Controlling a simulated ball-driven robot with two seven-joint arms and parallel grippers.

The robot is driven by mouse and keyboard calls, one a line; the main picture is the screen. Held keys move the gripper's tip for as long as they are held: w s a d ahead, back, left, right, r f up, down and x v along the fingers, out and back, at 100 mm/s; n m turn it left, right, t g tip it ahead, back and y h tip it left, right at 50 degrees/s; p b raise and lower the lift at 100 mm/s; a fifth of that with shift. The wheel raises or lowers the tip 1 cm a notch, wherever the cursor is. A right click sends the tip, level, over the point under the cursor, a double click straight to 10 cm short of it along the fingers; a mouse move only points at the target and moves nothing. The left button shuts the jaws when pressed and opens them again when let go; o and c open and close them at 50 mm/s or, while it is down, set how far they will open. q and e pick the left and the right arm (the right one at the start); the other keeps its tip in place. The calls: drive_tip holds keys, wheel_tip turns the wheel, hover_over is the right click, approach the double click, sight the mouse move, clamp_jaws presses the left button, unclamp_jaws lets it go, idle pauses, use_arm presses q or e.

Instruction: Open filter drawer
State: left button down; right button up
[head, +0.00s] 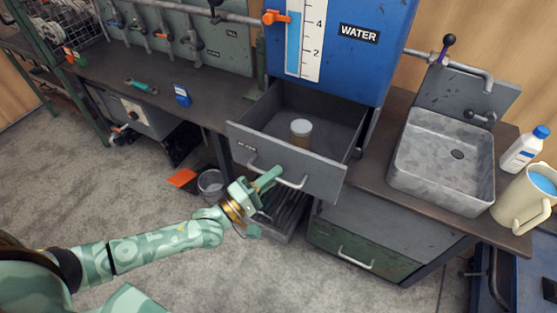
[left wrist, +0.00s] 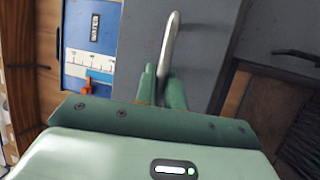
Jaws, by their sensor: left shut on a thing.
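The filter drawer (head: 240,146) is a grey drawer below the blue water tank, and it stands pulled out with its inside showing. A small jar with a white lid (head: 301,130) stands inside it. The drawer's curved metal handle (head: 291,183) runs across its front; it also shows in the left wrist view (left wrist: 170,40). My left gripper (head: 268,179) is shut on the left part of this handle. In the left wrist view its green fingers (left wrist: 160,85) are on either side of the bar. My right gripper is not in view.
The blue water tank (head: 375,60) stands above the drawer. A metal sink (head: 425,185), a white bottle (head: 524,150) and a beige jug (head: 524,200) are at right. A green drawer (head: 350,250) sits below. A bucket (head: 211,184) stands on the floor.

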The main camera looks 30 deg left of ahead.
use_arm(q)
drive_tip(key=shift+s+f, duration=0.1)
drive_tip(key=shift+s, duration=0.5)
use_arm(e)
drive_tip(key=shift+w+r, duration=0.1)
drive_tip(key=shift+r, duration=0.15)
use_arm(q)
drive_tip(key=c, duration=1.5)
unclamp_jaws()
